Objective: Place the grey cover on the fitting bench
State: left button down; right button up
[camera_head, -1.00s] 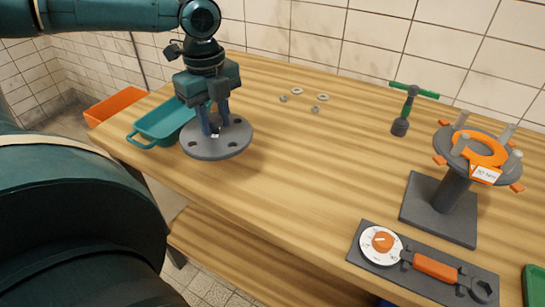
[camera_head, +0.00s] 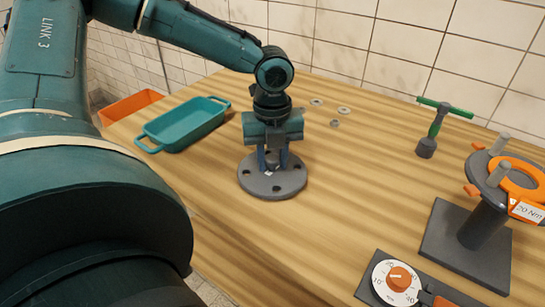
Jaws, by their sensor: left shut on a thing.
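The grey cover (camera_head: 258,187) is a round flat disc with several dark holes near its rim, in the left-middle of the head view. My left gripper (camera_head: 272,161) points down and is shut on the raised middle part of the cover. The disc is level and over the fitting bench (camera_head: 335,210), a wooden-topped table. I cannot tell whether its underside touches the wood. My right gripper is not in view.
A teal tray (camera_head: 186,126) stands left of the cover, with an orange bin (camera_head: 128,106) beyond it. Small washers (camera_head: 343,111) lie behind. A green-handled tool (camera_head: 433,127), a grey stand with an orange ring (camera_head: 482,224) and a dial tool (camera_head: 396,282) are at right. Bare wood lies between.

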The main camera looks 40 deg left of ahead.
aim_at(272, 158)
pick_arm(q)
jog(key=shift+f, duration=0.55)
jog(key=shift+w, duration=0.1)
jog(key=c, duration=1.1)
grip_release()
jog(key=shift+o, duration=0.2)
notch_tip(272, 158, up, 12)
jog(key=p, duration=0.2)
